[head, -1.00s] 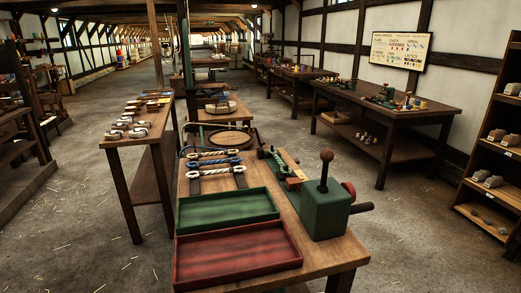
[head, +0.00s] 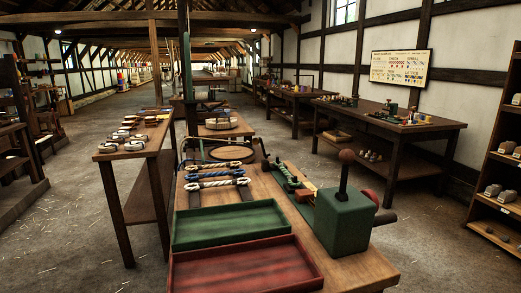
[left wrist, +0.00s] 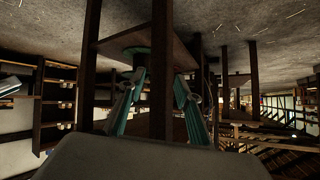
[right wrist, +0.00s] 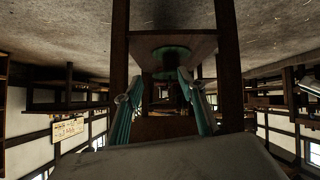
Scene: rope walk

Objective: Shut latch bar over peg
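I cannot tell which parts are the latch bar and the peg at this size. My left gripper (left wrist: 160,78) and my right gripper (right wrist: 160,75) show only in their wrist views. Each has its fingers apart with nothing between them, away from the machine. Neither shows in the head view.
A green tray (head: 230,226) and a red tray (head: 245,266) lie empty on the workbench. Several rope pieces (head: 216,174) lie behind them. A narrow table (head: 133,150) stands to the left and a long table (head: 390,121) to the right. Floor is clear between.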

